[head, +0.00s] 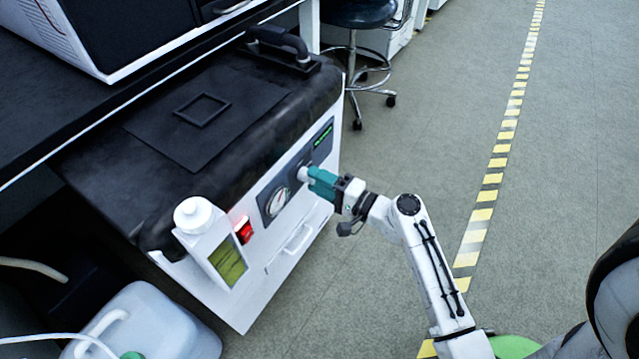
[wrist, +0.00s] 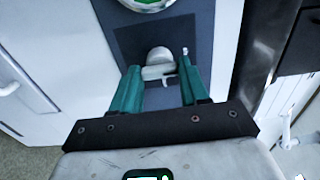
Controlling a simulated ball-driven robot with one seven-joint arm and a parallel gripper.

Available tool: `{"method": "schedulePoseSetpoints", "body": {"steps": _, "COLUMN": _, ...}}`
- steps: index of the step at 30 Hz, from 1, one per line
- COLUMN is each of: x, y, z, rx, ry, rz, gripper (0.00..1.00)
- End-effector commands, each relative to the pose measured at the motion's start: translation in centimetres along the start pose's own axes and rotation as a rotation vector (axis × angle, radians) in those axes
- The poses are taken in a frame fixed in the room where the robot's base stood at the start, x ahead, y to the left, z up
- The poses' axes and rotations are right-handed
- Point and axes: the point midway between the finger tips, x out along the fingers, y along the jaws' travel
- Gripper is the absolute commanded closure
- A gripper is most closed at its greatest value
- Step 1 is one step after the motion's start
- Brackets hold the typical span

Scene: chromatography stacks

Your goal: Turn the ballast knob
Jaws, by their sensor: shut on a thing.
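The ballast knob (head: 303,173) is a small pale knob on the dark panel at the front of a white and black pump unit. It also shows in the wrist view (wrist: 158,62), with a light grip bar, between my teal fingers. My gripper (head: 311,177) reaches it from the right in the head view and is shut on it. In the wrist view my gripper (wrist: 160,76) has one finger on each side of the knob. The exact finger contact is hard to see.
A round gauge (head: 278,201) sits left of the knob, and a lit red switch (head: 244,230) farther left. A white bottle (head: 205,240) with yellow-green liquid is at the unit's front corner. A stool (head: 358,15) stands behind. The floor (head: 420,130) to the right is clear.

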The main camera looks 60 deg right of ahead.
Motion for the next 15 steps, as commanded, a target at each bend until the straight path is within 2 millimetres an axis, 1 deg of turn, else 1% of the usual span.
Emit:
{"method": "schedulePoseSetpoints", "body": {"steps": 14, "x": -0.09, "y": 0.17, "z": 0.04, "rx": -0.014, "ry": -0.001, "rz": 0.004, "gripper": 0.86}}
{"method": "schedulePoseSetpoints", "body": {"steps": 15, "x": -0.09, "y": 0.17, "z": 0.04, "rx": -0.014, "ry": -0.001, "rz": 0.004, "gripper": 0.53}}
